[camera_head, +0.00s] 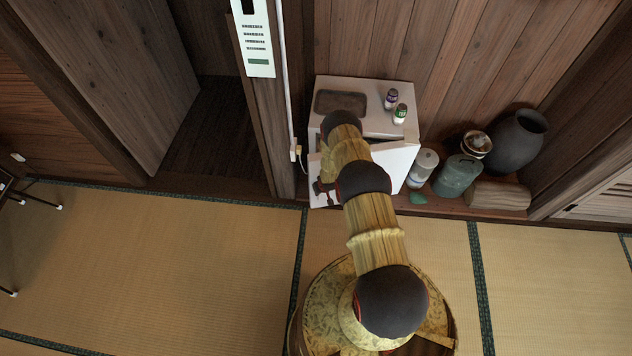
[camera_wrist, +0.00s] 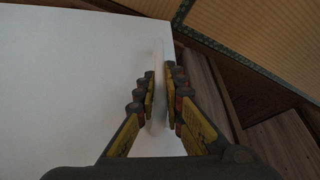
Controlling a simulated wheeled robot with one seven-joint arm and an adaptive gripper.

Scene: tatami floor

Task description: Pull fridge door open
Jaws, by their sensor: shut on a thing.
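The white fridge (camera_head: 362,122) is a small box against the wooden wall in the head view. Its white door (camera_wrist: 70,80) fills the left of the wrist view. My gripper (camera_wrist: 161,90) is shut around a thin white upright bar near the door's right edge, which looks like the handle (camera_wrist: 158,62). In the head view my gripper (camera_head: 322,188) is at the fridge's front left, and my arm covers much of the front. I cannot tell clearly how far the door stands from the fridge body.
A dark tray (camera_head: 340,102) and two small bottles (camera_head: 396,104) are on the fridge top. A white canister (camera_head: 422,166), a green canister (camera_head: 457,176), a dark jar (camera_head: 517,140) and a log (camera_head: 498,195) stand to its right. A wooden post (camera_head: 268,130) is close on the left.

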